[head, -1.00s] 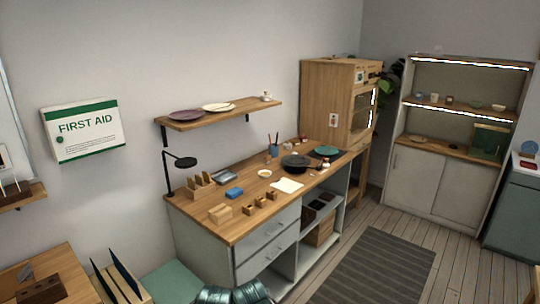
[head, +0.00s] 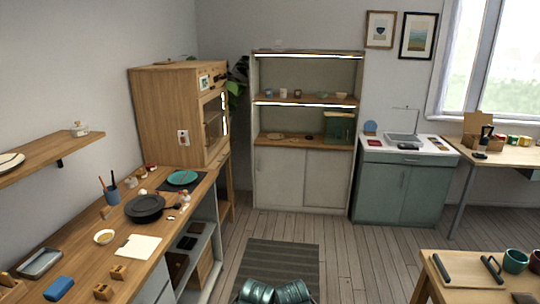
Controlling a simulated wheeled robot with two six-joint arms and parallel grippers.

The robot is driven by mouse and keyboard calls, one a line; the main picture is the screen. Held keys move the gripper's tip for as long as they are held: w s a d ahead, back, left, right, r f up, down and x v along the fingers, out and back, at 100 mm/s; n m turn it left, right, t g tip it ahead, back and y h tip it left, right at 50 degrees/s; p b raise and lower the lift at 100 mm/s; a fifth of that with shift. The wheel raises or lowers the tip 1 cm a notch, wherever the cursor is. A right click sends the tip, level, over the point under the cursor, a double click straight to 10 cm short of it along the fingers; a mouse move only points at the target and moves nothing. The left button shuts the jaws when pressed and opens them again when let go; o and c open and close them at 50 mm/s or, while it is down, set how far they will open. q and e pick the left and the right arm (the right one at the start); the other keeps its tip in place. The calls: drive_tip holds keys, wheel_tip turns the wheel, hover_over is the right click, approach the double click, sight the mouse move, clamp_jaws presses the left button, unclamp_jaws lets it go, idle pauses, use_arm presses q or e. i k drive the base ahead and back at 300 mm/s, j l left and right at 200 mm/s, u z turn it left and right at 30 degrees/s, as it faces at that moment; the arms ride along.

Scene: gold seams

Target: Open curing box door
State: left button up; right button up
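The curing box appears to be the tall wooden cabinet (head: 165,112) at the back end of the workbench. Its front faces right and is seen at a steep angle. The door (head: 213,148) has a dark window and a bright vertical strip, perhaps its handle, along the far edge. The door looks shut, flush with the front. Neither of my grippers is in view; only teal parts of my own arms show at the bottom edge.
The workbench (head: 105,262) on the left holds a black pan (head: 145,209), a green plate (head: 182,178) and small items. A striped rug (head: 275,262) lies on open floor. A shelf cabinet (head: 290,182) stands behind; a wooden table (head: 440,292) is at lower right.

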sight(207, 159)
drive_tip(key=i+l, duration=0.1)
drive_tip(key=i, duration=0.75)
drive_tip(key=i+l, duration=0.15)
drive_tip(key=i, duration=0.75)
drive_tip(key=i+l+u, duration=0.35)
drive_tip(key=i, duration=0.2)
drive_tip(key=i+l+u, duration=0.7)
drive_tip(key=i+l, duration=0.25)
drive_tip(key=l, duration=0.15)
